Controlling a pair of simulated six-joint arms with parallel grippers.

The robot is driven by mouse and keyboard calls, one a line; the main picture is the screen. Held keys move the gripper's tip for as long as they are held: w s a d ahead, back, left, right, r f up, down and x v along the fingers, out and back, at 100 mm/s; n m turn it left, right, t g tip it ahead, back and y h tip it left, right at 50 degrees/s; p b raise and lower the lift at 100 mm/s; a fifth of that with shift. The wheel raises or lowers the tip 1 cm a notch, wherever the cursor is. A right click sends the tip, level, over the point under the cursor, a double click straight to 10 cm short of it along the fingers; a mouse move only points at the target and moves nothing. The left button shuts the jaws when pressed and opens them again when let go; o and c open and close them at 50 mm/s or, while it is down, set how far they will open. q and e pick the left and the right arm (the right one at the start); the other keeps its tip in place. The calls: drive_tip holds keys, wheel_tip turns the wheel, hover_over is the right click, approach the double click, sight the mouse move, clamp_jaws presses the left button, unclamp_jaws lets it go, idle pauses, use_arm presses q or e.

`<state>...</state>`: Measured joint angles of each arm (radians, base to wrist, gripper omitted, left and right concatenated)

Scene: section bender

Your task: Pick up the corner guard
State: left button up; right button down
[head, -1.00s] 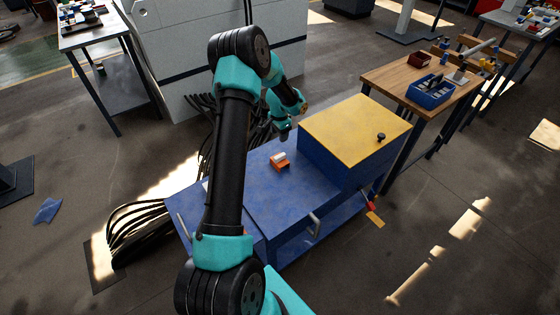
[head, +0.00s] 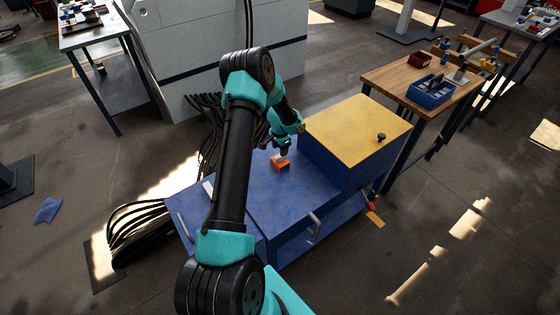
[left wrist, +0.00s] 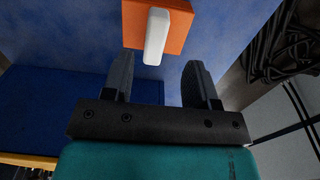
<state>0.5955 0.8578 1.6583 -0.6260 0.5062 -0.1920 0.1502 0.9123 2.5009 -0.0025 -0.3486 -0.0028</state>
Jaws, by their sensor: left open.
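The corner guard seems to be the small orange piece (head: 283,167) with a white bar on it, on the blue machine top. I cannot tell whether the white bar is a separate part. In the left wrist view the orange piece (left wrist: 180,28) is at the top, and the white bar (left wrist: 156,36) points down toward the gap between my fingers. My left gripper (head: 282,152) is just over the piece and partly hides it. In the left wrist view the left gripper (left wrist: 159,66) is open and nothing is gripped. My right gripper is not in view.
A yellow-topped block (head: 355,130) rises right beside the piece on the blue machine (head: 290,205). A wooden table (head: 395,80) with a blue bin (head: 432,92) stands at the right. Black cables (head: 150,220) lie at the left. The machine top in front of the piece is clear.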

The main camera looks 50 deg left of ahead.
use_arm(q)
drive_tip(key=shift+s+d+f, duration=0.15)
drive_tip(key=shift+f, duration=1.05)
drive_tip(key=shift+s+d+f, duration=0.1)
drive_tip(key=shift+d+f, duration=0.05)
drive_tip(key=shift+f, duration=1)
drive_tip(key=shift+c, duration=0.3)
clamp_jaws()
drive_tip(key=shift+r, duration=0.15)
drive_tip(key=shift+r, duration=0.55)
wheel_tip(320, 180, up, 2)
drive_tip(key=shift+r, duration=0.2)
drive_tip(key=s+d+r, duration=0.1)
drive_tip(key=s+d, duration=0.9)
drive_tip(key=d, duration=0.2)
drive_tip(key=shift+s, duration=0.3)
